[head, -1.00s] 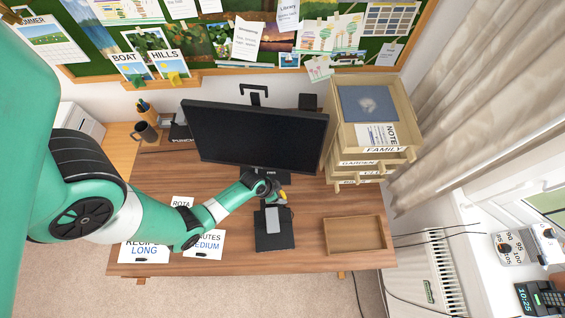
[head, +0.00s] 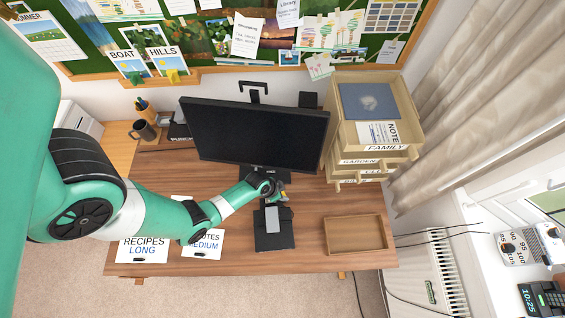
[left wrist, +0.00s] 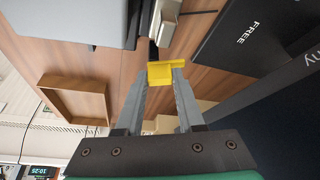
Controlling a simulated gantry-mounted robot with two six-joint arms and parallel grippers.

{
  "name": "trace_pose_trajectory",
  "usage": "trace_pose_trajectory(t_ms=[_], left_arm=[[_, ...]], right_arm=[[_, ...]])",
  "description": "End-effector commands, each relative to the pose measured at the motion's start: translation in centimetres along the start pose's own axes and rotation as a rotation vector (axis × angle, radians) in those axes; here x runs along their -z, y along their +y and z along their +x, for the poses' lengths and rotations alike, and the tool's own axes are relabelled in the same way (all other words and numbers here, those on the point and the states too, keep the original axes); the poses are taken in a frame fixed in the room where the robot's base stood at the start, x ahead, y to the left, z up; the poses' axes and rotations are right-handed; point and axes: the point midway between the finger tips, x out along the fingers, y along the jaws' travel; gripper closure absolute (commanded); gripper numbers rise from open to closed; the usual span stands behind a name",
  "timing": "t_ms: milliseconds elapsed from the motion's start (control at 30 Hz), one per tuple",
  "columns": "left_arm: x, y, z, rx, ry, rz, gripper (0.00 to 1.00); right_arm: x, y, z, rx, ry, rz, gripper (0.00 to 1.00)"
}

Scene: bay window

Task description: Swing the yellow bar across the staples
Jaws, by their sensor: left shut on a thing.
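My left gripper (head: 279,193) reaches in just below the monitor, at the back end of a black device (head: 273,241) with a grey block (head: 272,219) on it. In the left wrist view its two fingers (left wrist: 161,76) are shut on the yellow bar (left wrist: 160,72), which lies across the fingertips. A silvery metal piece (left wrist: 166,18) shows just beyond the bar, beside a large grey body (left wrist: 75,18). I cannot make out separate staples. The fingers hide part of the bar. My right gripper is not in view.
The monitor (head: 255,130) stands close behind the gripper. An empty wooden tray (head: 355,236) lies to the right, and a drawer unit (head: 377,165) stands behind it. Cards (head: 143,248) lie at the front left. The desk is bare between device and tray.

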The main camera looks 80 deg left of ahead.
Motion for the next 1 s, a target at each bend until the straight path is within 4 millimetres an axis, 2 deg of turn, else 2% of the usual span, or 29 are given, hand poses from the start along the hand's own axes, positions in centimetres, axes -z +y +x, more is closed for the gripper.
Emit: trace_pose_trajectory(t_ms=[467, 1000], left_arm=[[-0.08, 0.15, -0.1, 0.04, -0.001, -0.095, 1.0], [-0.29, 0.56, -0.01, 0.219, 0.001, -0.519, 1.0]], right_arm=[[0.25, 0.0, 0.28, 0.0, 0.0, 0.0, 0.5], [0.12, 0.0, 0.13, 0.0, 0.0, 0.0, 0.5]])
